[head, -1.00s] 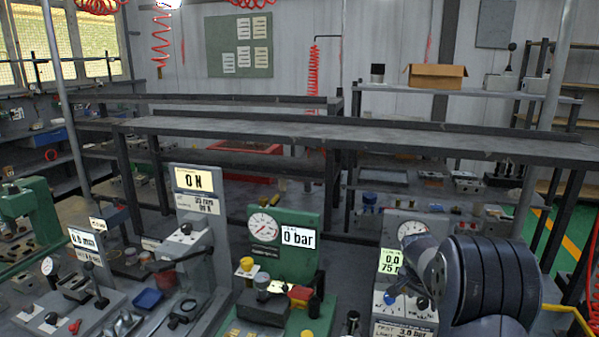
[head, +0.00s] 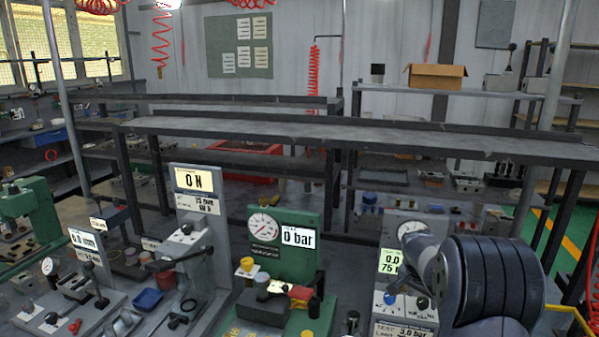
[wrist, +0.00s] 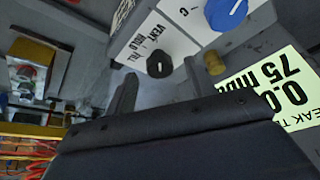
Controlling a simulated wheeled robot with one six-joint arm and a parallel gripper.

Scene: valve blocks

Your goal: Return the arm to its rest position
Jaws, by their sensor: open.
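My arm stands at the lower right of the head view, bent over the test benches. Its gripper end is not clear there. In the wrist view my gripper (wrist: 146,84) shows as two dark fingers above a broad dark housing. The fingers stand apart with nothing seen between them. Past them is a leak test panel with a blue knob (wrist: 227,12), a black knob (wrist: 159,65) and a brass fitting (wrist: 215,63). I cannot tell whether the fingers touch the panel.
A green fixture (head: 311,258) reading 0 bar stands left of my arm. A grey press with an ON display (head: 196,181) stands further left. Behind runs a long grey bench (head: 380,135), its top mostly clear. A yellow rail (head: 567,309) is at the lower right.

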